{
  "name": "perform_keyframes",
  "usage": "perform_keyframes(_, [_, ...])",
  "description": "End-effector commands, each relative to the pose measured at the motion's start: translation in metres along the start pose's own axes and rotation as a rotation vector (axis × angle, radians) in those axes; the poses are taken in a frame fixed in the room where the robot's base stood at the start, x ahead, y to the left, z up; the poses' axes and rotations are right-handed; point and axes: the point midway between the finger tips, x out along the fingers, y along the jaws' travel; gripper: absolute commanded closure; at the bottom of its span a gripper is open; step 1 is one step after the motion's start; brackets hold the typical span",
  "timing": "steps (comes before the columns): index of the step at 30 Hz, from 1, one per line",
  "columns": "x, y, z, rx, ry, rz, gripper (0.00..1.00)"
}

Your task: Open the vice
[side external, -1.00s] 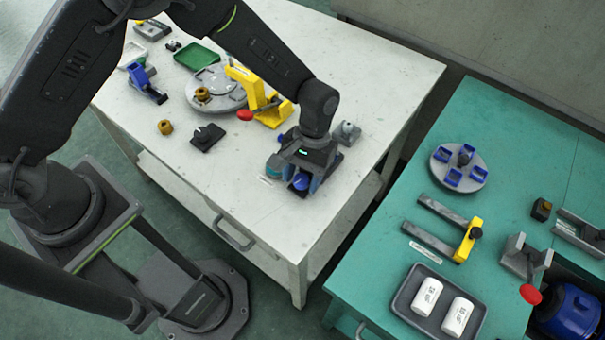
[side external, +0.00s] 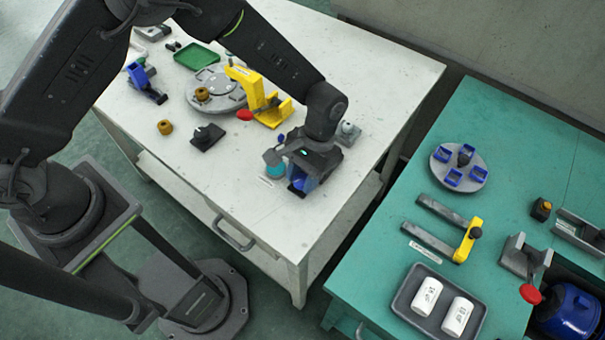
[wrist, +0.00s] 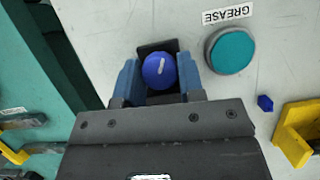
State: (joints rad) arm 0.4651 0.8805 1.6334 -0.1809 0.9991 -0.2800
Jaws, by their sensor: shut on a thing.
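My gripper (wrist: 160,80) is shut on a round blue knob (wrist: 160,71) with a white mark on top. The knob sits between the two blue-grey fingers, over a dark square base (wrist: 157,47). In the side view my gripper (side external: 303,180) is low over the front of the white table and mostly hides the knob. A grey block with a channel and a red-ended handle (side external: 523,258), on the green table, looks like a vice. A blue clamp-like device (side external: 143,78) stands at the white table's left. I cannot tell for certain which is the vice.
A teal disc (wrist: 230,50) labelled GREASE lies right beside my gripper in the wrist view. A yellow fixture (side external: 262,100) with a red knob and a grey round plate (side external: 216,97) stand behind. The white table's front right (side external: 290,225) is clear.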

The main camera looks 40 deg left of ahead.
Motion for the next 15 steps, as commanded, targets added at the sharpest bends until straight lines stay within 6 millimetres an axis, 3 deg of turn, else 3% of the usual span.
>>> perform_keyframes(15, [0.0003, 0.0016, 0.0002, 0.263, 0.0, -0.109, 0.88])
